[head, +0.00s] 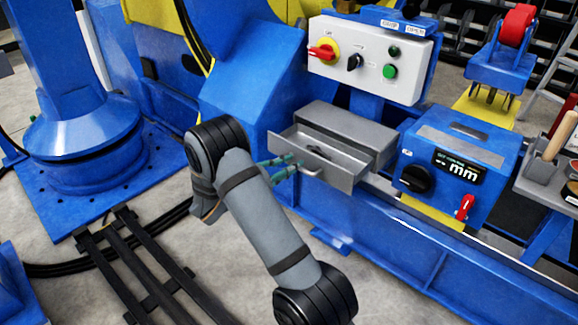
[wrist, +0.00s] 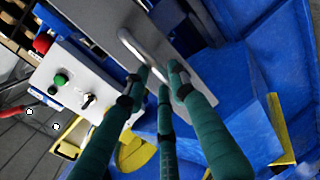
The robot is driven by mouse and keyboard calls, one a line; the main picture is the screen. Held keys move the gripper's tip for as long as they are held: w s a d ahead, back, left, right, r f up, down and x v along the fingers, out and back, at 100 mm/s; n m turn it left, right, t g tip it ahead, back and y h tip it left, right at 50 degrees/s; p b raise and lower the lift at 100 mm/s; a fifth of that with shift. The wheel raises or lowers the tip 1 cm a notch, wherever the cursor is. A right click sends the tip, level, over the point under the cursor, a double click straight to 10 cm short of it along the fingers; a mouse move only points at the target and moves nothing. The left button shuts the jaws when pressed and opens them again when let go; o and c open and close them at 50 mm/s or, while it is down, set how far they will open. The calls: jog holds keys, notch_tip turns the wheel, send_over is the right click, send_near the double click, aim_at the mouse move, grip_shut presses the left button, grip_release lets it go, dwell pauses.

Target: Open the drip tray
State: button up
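The drip tray (head: 335,172) is a grey metal drawer under a grey housing (head: 345,125). In the head view it stands partly pulled out, with its inside visible and a small dark thing in it. Its bar handle (head: 312,172) is on the front face; the handle also shows in the wrist view (wrist: 138,48). My gripper (head: 293,163) has teal fingers and is at the left of the handle. In the wrist view the fingertips (wrist: 160,78) are apart, close to one end of the handle. Whether they touch it I cannot tell.
A white control box (head: 370,58) with a red-yellow switch stands above and behind the tray. A blue unit marked "mm" (head: 460,165) stands close to its right. A blue machine housing (head: 250,85) rises at the left. Open floor lies in front.

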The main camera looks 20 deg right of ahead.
jog(key=shift+o, duration=1.2)
jog(key=v, duration=1.2)
jog(key=shift+d, duration=0.1)
jog(key=x, duration=1.2)
jog(key=shift+w+d, duration=0.15)
jog(key=shift+w, duration=0.15)
jog(key=shift+w+d, duration=0.1)
jog(key=shift+d, duration=0.5)
jog(key=shift+a+f, duration=0.1)
jog(key=shift+f, duration=0.05)
